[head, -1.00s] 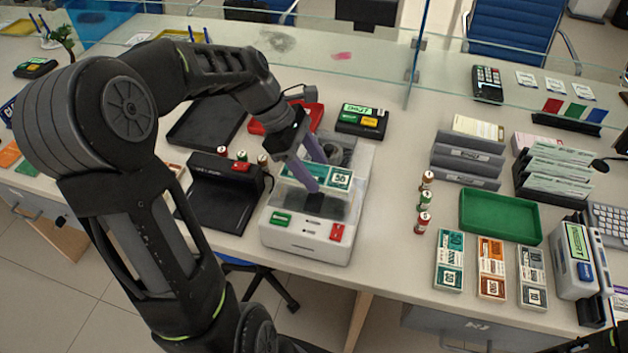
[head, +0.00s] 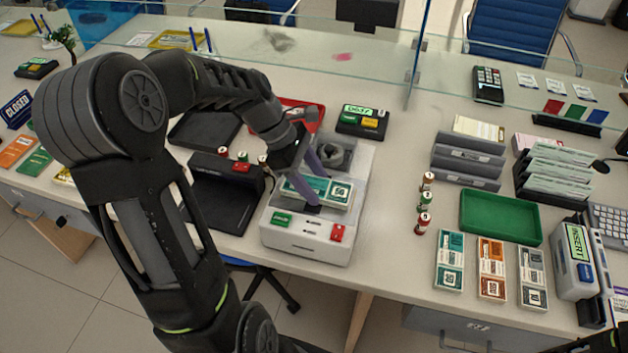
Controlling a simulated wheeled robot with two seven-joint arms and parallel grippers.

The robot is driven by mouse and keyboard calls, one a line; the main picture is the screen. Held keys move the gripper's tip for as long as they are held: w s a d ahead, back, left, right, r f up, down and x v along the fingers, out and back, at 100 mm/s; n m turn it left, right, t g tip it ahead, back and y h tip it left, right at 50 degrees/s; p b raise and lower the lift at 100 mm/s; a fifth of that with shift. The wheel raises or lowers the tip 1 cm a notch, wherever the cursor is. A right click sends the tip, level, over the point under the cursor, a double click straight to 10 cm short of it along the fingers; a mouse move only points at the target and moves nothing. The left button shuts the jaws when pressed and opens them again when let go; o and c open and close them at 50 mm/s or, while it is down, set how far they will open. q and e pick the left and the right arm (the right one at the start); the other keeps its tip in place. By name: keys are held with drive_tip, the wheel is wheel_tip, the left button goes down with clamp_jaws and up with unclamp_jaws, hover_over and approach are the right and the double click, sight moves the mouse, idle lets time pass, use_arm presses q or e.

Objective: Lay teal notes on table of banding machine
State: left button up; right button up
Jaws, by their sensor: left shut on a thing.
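The teal notes (head: 341,192) are a flat bundle over the table of the banding machine (head: 305,236), a white and grey unit with a green and a red button at its front. My left gripper (head: 315,188) is shut on the teal notes, one purple finger on the near side and one on the far side. The bundle looks level and very low over the machine's table; I cannot tell whether it touches. The fingers hide part of the notes. My right gripper is not in view.
More teal notes (head: 450,261) lie at the right beside orange notes (head: 491,268) and grey notes (head: 532,278). A green tray (head: 500,217) and several small rolls (head: 424,203) stand behind. A black device (head: 222,205) sits left of the machine. A glass screen crosses the back.

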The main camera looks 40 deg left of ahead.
use_arm(q)
drive_tip(key=o, duration=1.6)
drive_tip(key=v, duration=1.2)
